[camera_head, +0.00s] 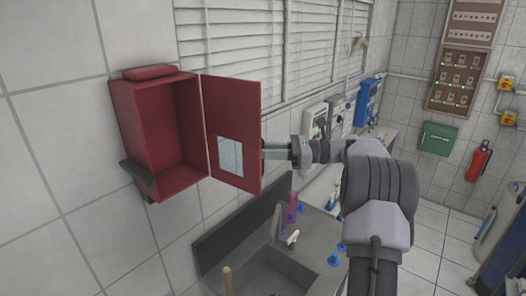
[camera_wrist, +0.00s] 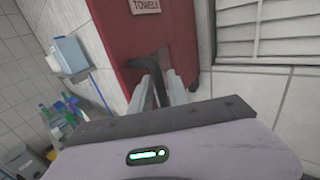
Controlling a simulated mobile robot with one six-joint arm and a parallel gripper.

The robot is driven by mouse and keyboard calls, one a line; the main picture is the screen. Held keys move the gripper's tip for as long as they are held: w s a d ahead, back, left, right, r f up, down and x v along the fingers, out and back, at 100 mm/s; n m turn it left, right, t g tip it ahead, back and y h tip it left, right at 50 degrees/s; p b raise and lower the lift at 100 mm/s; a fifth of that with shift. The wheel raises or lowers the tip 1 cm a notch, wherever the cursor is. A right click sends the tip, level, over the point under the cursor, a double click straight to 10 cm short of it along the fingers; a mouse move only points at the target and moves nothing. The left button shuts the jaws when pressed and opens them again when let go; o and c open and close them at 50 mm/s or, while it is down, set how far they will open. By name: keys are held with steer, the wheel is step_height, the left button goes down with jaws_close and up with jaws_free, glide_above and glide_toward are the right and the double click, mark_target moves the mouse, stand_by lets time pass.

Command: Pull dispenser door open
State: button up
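The red dispenser (camera_head: 124,118) is mounted on the tiled wall, with its box open and empty-looking inside. Its red door (camera_head: 232,105) is swung wide out to the right, with a pale panel on its inner face. In the wrist view the outer face of the door (camera_wrist: 133,38) carries a "TOWELS" label (camera_wrist: 145,6). A black bent handle (camera_wrist: 108,67) runs from the door in between my fingers. My gripper (camera_wrist: 160,80) appears shut on this handle. In the head view my gripper (camera_head: 268,154) is at the door's free edge, and the handle is mostly hidden.
A metal sink (camera_head: 285,268) lies below, with a purple bottle (camera_head: 291,208) and blue items near it. Window blinds (camera_head: 255,40) cover the wall behind the door. A blue wall unit (camera_head: 368,100) and a green box (camera_head: 438,138) are farther right. Open floor shows at the right.

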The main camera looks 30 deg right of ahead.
steer(key=shift+a, duration=0.1)
steer(key=b+v, duration=0.2)
steer(key=v, duration=1.5)
steer(key=shift+d, duration=0.2)
